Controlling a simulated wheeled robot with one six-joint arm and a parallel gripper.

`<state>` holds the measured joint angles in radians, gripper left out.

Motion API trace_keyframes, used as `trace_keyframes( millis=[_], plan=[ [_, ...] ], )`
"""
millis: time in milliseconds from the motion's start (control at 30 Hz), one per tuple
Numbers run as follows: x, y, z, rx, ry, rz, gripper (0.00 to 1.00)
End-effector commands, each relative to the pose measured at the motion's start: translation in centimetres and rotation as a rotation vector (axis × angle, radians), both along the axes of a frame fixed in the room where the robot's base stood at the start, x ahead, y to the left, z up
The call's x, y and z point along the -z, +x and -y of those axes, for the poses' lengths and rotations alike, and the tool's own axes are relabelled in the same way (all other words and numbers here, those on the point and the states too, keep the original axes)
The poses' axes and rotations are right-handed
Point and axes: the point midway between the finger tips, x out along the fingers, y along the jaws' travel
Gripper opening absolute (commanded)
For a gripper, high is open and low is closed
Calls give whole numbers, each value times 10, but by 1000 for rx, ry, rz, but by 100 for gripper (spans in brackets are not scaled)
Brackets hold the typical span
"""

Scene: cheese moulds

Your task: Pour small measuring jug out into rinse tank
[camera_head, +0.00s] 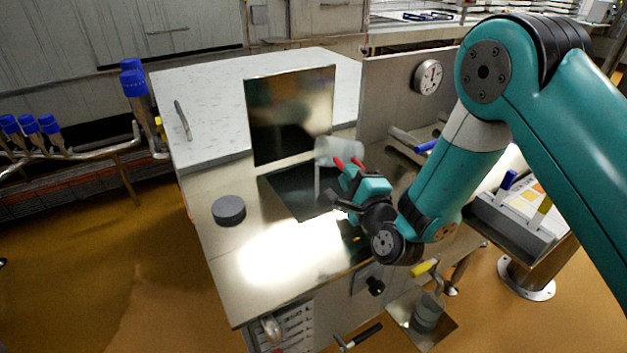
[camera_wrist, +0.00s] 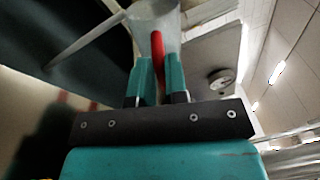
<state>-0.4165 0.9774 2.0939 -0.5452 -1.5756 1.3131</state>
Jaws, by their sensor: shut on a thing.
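The small measuring jug (camera_head: 338,150) is translucent and whitish. It lies tipped on its side, mouth to the left, above the rinse tank (camera_head: 290,188), a dark rectangular opening in the steel bench top. A thin pale stream falls from the jug's left end toward the tank. In the wrist view the jug (camera_wrist: 152,14) shows at the top between the fingers, with the pale stream running down to the left. The amount left inside cannot be made out.
An upright shiny panel (camera_head: 290,115) stands behind the tank. A dark grey round puck (camera_head: 229,210) lies on the bench to the left. A wall with a round gauge (camera_head: 427,77) stands to the right. The front of the bench top is clear.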

Motion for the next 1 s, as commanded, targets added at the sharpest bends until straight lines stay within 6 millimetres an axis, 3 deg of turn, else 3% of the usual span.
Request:
trace_keyframes(
  millis=[1000],
  plan=[
    [6,-2,-4,1,-123,62,0]
  ],
)
